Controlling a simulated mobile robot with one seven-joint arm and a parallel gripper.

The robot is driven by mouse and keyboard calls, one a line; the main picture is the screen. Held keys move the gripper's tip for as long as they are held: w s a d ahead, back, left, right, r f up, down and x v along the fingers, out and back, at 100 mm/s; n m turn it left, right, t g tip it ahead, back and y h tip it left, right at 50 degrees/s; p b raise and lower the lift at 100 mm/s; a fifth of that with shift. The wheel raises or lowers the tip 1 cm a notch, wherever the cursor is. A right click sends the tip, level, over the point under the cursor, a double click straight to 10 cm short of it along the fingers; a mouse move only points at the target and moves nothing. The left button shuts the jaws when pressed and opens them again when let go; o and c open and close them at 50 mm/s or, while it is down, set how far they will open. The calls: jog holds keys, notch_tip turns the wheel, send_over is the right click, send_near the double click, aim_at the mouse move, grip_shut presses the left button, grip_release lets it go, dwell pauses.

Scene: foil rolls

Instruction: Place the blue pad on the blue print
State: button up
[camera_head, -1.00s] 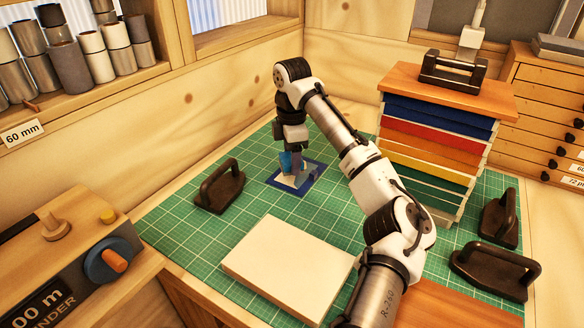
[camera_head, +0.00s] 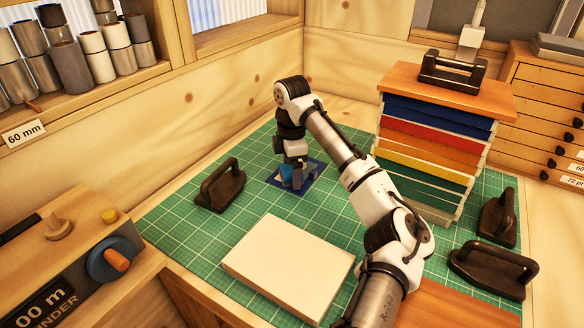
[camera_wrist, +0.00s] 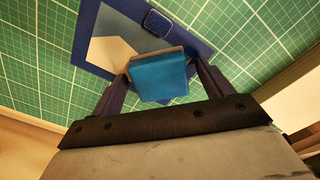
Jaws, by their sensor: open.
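The blue pad (camera_wrist: 160,78) is between the two fingers of my gripper (camera_wrist: 160,68) in the wrist view. My gripper is open, with a finger on each side of the pad; I cannot tell whether they touch it. The blue print (camera_wrist: 88,45) is a dark blue sheet with a cream shape and a small outlined square, partly hidden behind the pad. In the head view my gripper (camera_head: 297,184) is low over the print (camera_head: 315,168), and the pad (camera_head: 286,172) shows beside the fingers. I cannot tell whether the pad rests flat on the print.
A dark handled block (camera_head: 220,187) stands left of the print on the green mat (camera_head: 180,222). A pale slab (camera_head: 288,268) lies in front.

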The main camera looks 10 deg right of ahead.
aim_at(291, 169)
notch_tip(291, 169, up, 12)
jog(key=b, duration=0.1)
jog(key=shift+r, duration=0.15)
dwell(0.4)
jog(key=shift+a, duration=0.1)
